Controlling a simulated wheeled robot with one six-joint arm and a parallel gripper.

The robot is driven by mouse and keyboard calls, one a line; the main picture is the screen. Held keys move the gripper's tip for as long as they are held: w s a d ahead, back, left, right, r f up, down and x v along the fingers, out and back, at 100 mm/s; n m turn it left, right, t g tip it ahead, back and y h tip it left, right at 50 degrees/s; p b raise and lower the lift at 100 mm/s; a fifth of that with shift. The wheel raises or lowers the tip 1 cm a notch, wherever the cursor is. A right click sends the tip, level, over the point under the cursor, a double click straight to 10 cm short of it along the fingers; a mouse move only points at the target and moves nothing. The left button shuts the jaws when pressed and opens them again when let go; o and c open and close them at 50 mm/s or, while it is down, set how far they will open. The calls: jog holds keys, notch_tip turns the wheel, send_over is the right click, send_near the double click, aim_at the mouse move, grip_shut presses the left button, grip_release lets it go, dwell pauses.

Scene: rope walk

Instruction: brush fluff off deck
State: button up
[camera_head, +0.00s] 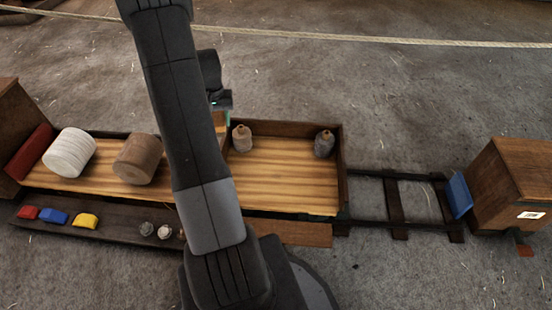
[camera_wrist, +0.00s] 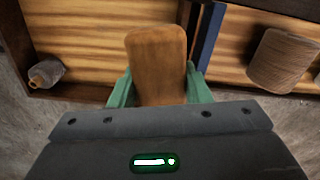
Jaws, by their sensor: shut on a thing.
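The wooden deck (camera_head: 285,178) of a low cart shows as striped planks with dark side walls; it also shows in the wrist view (camera_wrist: 92,60). My gripper (camera_wrist: 158,88) has its green fingers shut on a brown wooden block (camera_wrist: 157,50), which looks like a brush handle. It is above the deck near the dark cross divider (camera_wrist: 208,38); whether the block touches the deck I cannot tell. Any bristles are hidden. In the head view my arm hides most of the gripper. Small greyish lumps (camera_head: 163,231), possibly fluff, lie on the front ledge (camera_head: 110,232). No fluff shows clearly on the deck.
A white spool (camera_head: 70,152) and a brown spool (camera_head: 137,158) lie on the left deck. Red, blue and yellow pieces (camera_head: 54,216) lie on the ledge. Rails (camera_head: 398,205) lead to a wooden box (camera_head: 515,180).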

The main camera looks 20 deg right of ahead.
jog(key=w+d+f+m+b, duration=0.15)
jog(key=d+f+b, duration=0.25)
jog(key=d+f, duration=0.45)
jog(key=m+b, duration=0.5)
jog(key=b, duration=0.2)
send_over(276, 172)
notch_tip(276, 172, down, 17)
jog(key=shift+w+f+b, duration=0.1)
jog(key=shift+f+b, duration=1.4)
jog(key=shift+f, duration=1.55)
jog(key=shift+f, duration=0.95)
